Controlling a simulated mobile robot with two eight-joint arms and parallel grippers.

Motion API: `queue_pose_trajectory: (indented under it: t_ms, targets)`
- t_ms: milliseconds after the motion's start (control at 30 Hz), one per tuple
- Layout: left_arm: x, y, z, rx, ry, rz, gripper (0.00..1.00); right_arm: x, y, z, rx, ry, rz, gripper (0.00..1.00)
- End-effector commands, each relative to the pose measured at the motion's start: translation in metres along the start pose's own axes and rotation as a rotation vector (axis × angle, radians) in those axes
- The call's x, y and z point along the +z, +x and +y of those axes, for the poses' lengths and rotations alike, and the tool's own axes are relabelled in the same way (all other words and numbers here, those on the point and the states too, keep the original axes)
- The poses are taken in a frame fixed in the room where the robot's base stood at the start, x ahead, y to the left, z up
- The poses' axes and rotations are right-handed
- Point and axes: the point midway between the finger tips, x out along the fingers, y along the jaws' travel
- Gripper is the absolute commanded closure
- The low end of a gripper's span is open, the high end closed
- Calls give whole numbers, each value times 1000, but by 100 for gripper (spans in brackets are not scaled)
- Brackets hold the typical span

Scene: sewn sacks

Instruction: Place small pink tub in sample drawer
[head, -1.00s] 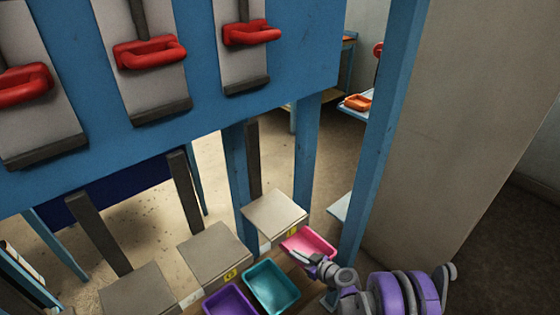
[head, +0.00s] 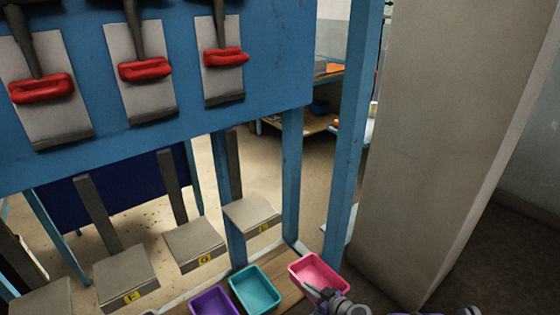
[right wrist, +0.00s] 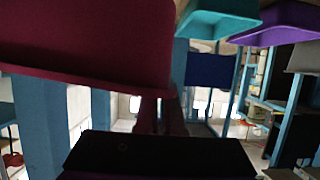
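The small pink tub (head: 318,268) is at the lower right of the head view, upright and seemingly empty. My right gripper (head: 327,296) is at its near edge and appears shut on that rim; the fingertips are partly hidden. In the right wrist view the tub (right wrist: 75,40) fills the upper left as a dark pink surface, close above my dark gripper body. My left gripper is not in view. I cannot make out a sample drawer in these frames.
A teal tub (head: 256,288) and a purple tub (head: 214,302) stand left of the pink one. Grey blocks with yellow labels (head: 195,245) are behind them. A blue frame with red handles (head: 145,70) rises above. A blue post (head: 345,170) and pale pillar (head: 440,150) stand right.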

Motion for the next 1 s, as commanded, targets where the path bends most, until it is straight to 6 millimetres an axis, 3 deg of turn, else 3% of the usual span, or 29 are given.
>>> queue_pose_trajectory:
  t_ms: [500, 1000]
  targets:
    - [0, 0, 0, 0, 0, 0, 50, -105, -112, 18, 214, 88, 0, 100]
    - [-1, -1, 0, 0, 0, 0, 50, -164, -173, 29, 336, 138, 0, 100]
